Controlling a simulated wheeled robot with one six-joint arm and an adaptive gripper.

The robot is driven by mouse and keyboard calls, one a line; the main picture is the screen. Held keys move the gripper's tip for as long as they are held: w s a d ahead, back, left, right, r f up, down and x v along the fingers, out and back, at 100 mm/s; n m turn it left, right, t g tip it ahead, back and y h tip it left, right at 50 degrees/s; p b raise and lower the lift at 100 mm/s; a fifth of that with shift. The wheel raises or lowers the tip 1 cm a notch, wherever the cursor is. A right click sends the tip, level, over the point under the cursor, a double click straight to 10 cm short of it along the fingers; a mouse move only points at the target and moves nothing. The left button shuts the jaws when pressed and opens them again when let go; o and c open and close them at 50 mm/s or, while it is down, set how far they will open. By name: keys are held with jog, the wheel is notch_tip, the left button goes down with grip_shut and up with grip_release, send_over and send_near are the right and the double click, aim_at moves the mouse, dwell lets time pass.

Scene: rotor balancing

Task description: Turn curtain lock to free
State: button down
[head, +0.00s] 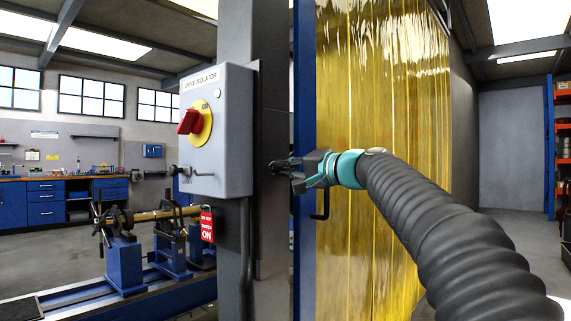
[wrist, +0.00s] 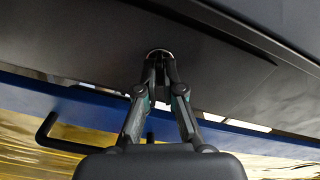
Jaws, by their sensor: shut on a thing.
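My gripper (head: 287,168) reaches in from the right, in front of the dark post face beside the blue curtain frame. Its fingertips are closed together on the curtain lock, a small part on that dark face. In the wrist view my gripper (wrist: 160,72) points at the dark face, and a rounded metallic edge of the curtain lock (wrist: 159,52) shows just past the fingertips. The fingers hide most of the lock, so I cannot tell its turn position. The yellow strip curtain (head: 350,90) hangs behind my arm.
The grey drive isolator box (head: 235,130) with a red switch (head: 188,122) is left of my gripper. A red tag (head: 207,225) hangs below it. A black handle (head: 323,203) sticks out from the blue frame (head: 305,70). A rotor stand (head: 124,262) is at lower left.

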jog(key=shift+m+p, duration=0.9)
jog(key=shift+m, duration=1.3)
jog(key=c, duration=1.3)
grip_release()
jog(key=v, duration=1.2)
jog(key=shift+s+f, duration=0.1)
